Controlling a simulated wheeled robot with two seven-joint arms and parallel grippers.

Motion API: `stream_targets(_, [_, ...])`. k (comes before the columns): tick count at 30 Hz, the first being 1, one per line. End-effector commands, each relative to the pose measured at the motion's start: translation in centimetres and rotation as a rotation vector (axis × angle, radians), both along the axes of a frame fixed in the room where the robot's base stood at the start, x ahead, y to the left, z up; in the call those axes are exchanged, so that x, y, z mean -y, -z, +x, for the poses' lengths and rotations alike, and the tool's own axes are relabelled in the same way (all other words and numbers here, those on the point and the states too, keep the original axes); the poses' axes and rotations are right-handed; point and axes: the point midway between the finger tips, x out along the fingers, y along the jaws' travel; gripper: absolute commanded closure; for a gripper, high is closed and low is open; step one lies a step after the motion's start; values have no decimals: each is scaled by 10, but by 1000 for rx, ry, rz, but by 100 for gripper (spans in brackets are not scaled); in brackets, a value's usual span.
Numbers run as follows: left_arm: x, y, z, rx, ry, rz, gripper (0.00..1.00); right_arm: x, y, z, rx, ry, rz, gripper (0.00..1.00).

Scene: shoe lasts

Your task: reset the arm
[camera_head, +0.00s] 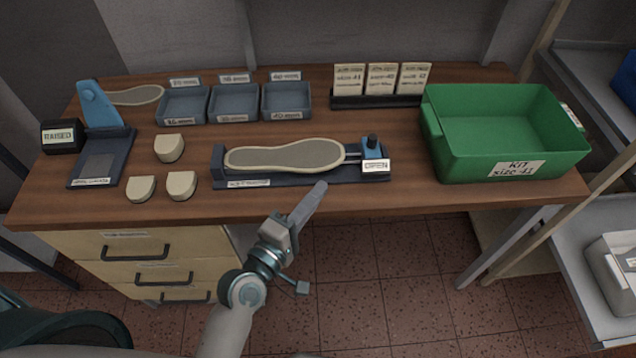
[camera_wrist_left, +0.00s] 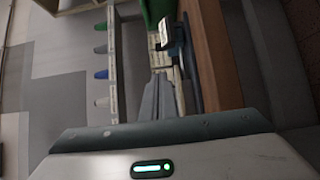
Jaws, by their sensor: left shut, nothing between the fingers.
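My left gripper (camera_head: 308,205) is in front of the table's front edge, just below the dark fixture with the sole. It is shut and empty, its fingers together and pointing up and to the right. In the left wrist view the closed fingers (camera_wrist_left: 158,100) show at the middle, with the table edge to their right. My right gripper is not in view.
On the wooden table (camera_head: 300,207) a sole (camera_head: 285,155) lies on the dark fixture (camera_head: 220,180). A green bin (camera_head: 455,160) stands right, three blue-grey trays (camera_head: 235,103) behind, a blue press (camera_head: 98,105) left with several pale blocks (camera_head: 169,148). Drawers (camera_head: 135,250) are below.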

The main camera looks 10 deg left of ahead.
Motion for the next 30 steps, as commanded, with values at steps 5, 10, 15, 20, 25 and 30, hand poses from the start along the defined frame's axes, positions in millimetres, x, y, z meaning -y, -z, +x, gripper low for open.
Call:
stream_targets(5, [0, 0, 0, 0, 0, 0, 100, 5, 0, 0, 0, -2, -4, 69])
stream_targets(10, [1, 3, -2, -5, 10, 28, 100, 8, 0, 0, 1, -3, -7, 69])
stream_targets(15, [6, 20, -15, -36, 69, 183, 100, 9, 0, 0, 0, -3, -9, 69])
stream_targets(20, [7, 56, -43, -102, 184, 477, 100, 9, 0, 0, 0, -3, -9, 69])
stream_targets(25, [-15, 105, -90, -211, 357, 868, 100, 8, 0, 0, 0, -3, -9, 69])
stream_targets(30, [-51, 140, -136, -330, 516, 1169, 100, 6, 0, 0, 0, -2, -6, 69])
